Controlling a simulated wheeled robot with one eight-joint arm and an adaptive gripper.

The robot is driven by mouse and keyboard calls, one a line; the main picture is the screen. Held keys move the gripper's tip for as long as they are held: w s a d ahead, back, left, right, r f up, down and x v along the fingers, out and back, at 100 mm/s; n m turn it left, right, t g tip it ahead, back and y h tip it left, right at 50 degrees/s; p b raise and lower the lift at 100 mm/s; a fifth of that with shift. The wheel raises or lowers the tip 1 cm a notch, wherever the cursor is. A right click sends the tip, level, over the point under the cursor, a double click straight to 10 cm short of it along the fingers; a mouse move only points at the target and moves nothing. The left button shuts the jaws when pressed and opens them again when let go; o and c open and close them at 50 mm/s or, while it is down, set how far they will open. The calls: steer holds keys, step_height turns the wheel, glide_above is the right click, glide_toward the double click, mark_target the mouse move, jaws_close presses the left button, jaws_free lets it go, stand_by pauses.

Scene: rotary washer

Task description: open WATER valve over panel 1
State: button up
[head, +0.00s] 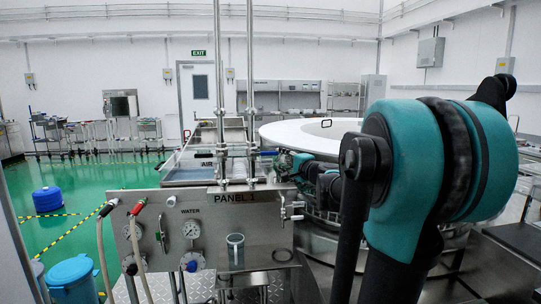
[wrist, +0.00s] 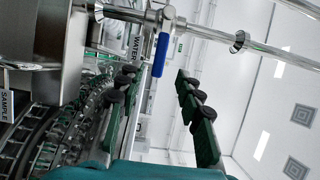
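In the wrist view, a valve with a blue lever handle (wrist: 160,55) sits on a shiny metal pipe (wrist: 205,33). In the head view, my gripper (head: 288,163) is small and partly hidden by my arm, near the PANEL 1 sign (head: 235,197).
Two upright pipes (head: 219,80) rise by an AIR label (head: 207,164). Panel 1 carries gauges (head: 191,229) and hoses (head: 135,235). A large round white-topped machine (head: 300,135) stands behind my arm. Green floor at left is largely open, with a blue drum (head: 47,199).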

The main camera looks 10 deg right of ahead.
mark_target(271, 154)
steer(key=x, duration=0.8)
steer(key=shift+w+a, duration=0.1)
steer(key=shift+w, duration=0.15)
jaws_close()
